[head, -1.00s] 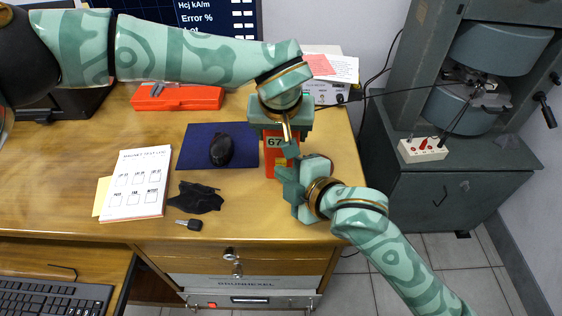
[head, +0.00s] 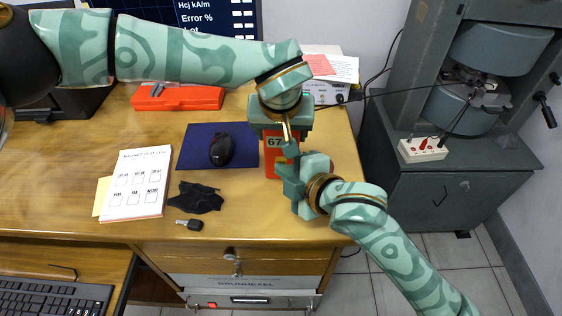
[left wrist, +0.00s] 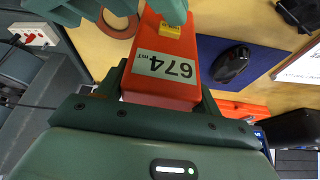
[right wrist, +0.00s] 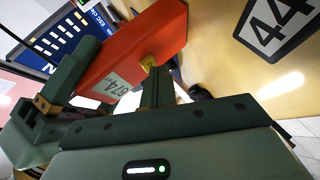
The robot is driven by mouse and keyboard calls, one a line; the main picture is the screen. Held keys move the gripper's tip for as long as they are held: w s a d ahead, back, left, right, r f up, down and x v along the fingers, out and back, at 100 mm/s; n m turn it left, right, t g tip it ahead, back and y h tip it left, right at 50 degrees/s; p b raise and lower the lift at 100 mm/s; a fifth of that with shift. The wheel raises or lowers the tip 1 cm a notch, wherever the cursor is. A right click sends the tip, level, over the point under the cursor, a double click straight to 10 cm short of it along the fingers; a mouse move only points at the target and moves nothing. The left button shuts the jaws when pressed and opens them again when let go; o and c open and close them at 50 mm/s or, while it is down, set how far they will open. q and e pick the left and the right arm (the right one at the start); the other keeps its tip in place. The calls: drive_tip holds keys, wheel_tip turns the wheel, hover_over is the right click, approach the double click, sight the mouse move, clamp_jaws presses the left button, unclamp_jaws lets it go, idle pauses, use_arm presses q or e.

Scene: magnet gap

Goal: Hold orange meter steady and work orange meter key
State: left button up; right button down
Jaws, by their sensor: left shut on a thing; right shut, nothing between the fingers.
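The orange meter (head: 270,165) stands upright near the right end of the wooden desk, with a "674" label. It also shows in the left wrist view (left wrist: 185,85) and the right wrist view (right wrist: 150,40). My left gripper (head: 283,135) is shut on the meter from above, its fingers on both sides in the left wrist view. My right gripper (head: 292,172) is shut and empty, its tips close against the meter's front near a small yellow part (right wrist: 149,63). I cannot tell whether they touch it.
A dark blue mat (head: 190,152) with a black mouse (head: 222,149) lies left of the meter. A black cloth (head: 195,197), a car key (head: 189,224) and a paper pad (head: 137,180) lie further left. An orange case (head: 178,97) sits behind.

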use_arm(q)
drive_tip(key=shift+f, duration=0.1)
use_arm(e)
drive_tip(key=shift+s, duration=0.85)
drive_tip(key=shift+s, duration=0.1)
drive_tip(key=shift+s+a, duration=0.15)
drive_tip(key=shift+s, duration=2.25)
use_arm(q)
drive_tip(key=o, duration=1.2)
drive_tip(key=shift+c, duration=0.2)
